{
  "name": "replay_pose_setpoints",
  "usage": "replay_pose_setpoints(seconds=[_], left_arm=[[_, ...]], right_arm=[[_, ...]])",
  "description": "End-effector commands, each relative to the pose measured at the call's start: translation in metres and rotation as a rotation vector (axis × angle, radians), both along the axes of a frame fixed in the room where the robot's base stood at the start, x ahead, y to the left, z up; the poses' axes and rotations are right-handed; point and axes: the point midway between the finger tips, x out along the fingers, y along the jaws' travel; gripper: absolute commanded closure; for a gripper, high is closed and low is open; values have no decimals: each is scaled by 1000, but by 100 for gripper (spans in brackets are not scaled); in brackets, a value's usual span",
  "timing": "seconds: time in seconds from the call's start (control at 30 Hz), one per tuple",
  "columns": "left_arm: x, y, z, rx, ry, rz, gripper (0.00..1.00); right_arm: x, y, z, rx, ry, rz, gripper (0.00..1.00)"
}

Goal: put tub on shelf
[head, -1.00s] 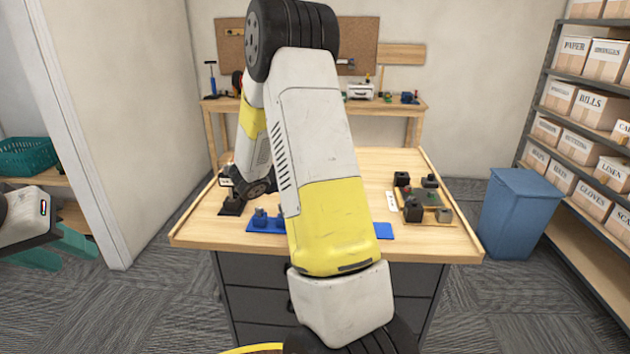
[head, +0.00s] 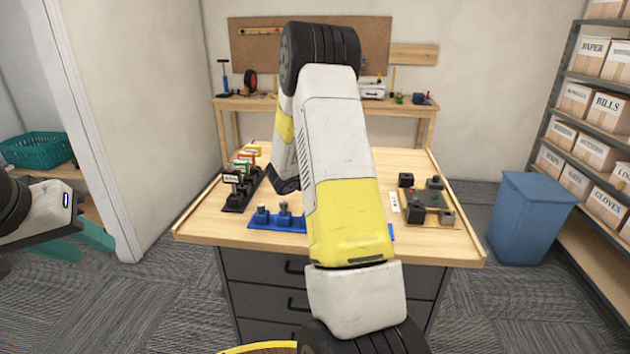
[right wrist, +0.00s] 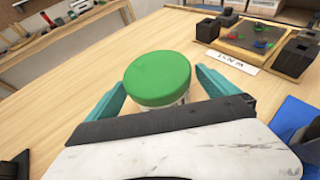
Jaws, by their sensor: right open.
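A tub with a round green lid (right wrist: 158,78) stands on the wooden table (head: 215,225), between the fingers of my right gripper (right wrist: 165,92) in the right wrist view. The right gripper is open, with a teal finger on each side of the lid. My right arm hides the tub and this gripper in the head view. My left gripper (head: 78,242) is at the left edge of the head view, away from the table, its teal fingers apart and empty. A grey metal shelf (head: 553,105) with labelled cardboard boxes stands at the right.
A blue board with pegs (head: 262,228), a black rack (head: 240,195) and a tray of dark blocks (head: 432,210) are on the table. A blue bin (head: 530,215) stands between table and shelf. A teal basket (head: 38,150) is at left.

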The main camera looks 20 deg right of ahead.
Motion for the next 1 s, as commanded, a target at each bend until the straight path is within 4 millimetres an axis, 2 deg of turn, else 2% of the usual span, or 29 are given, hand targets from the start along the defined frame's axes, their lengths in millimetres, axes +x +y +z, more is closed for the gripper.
replay_pose_setpoints(seconds=[0.3,0.37,0.8,1.0], left_arm=[[0,0,0,0,0,0,64],[0,0,0,0,0,0,64],[0,0,0,0,0,0,64],[0,0,0,0,0,0,64]], right_arm=[[3,-6,-2,-1,-1,1,1],[3,-6,-2,-1,-1,1,11],[3,-6,-2,-1,-1,1,97],[4,-6,-1,-2,-3,1,97]])
